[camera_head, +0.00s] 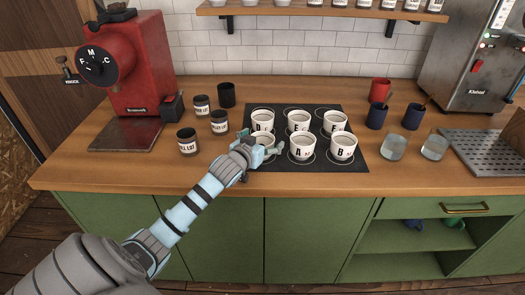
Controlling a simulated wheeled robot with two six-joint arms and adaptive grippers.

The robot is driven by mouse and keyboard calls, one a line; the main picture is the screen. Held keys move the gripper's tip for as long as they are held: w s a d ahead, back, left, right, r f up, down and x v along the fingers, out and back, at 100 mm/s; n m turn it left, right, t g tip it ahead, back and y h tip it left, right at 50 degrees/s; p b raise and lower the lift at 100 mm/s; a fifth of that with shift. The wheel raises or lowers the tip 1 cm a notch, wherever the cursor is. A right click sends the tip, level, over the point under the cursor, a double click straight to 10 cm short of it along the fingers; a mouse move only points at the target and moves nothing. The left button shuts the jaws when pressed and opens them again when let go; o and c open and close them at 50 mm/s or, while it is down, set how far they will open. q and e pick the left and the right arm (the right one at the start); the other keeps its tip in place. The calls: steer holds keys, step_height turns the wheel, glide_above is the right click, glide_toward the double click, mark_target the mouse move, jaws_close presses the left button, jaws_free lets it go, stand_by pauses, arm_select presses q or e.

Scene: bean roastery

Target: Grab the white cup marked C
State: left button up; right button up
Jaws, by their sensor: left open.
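Several white cups stand in two rows on a black mat (372,166). In the front row are a cup marked A (302,150) and a cup marked B (343,152). The front left cup (264,139) is partly covered by my left gripper (271,151), so its letter is hidden. The back row has a left cup (262,115), a middle cup (298,117) and a right cup (335,117), whose small letters are hard to read. I cannot make out a C on any cup. My left gripper is open at the mat's front left, close in front of the front left cup. My right gripper is not in view.
Dark labelled jars (188,144) and a red grinder (130,70) stand to the left. To the right are a red cup (379,89), dark blue cups (376,118), glasses (393,148), a drip tray (480,150) and a steel machine (470,60). The counter's left front (110,172) is clear.

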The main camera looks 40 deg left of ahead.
arm_select(q)
steer(key=shift+s+r, duration=0.1)
steer(key=c, duration=1.4)
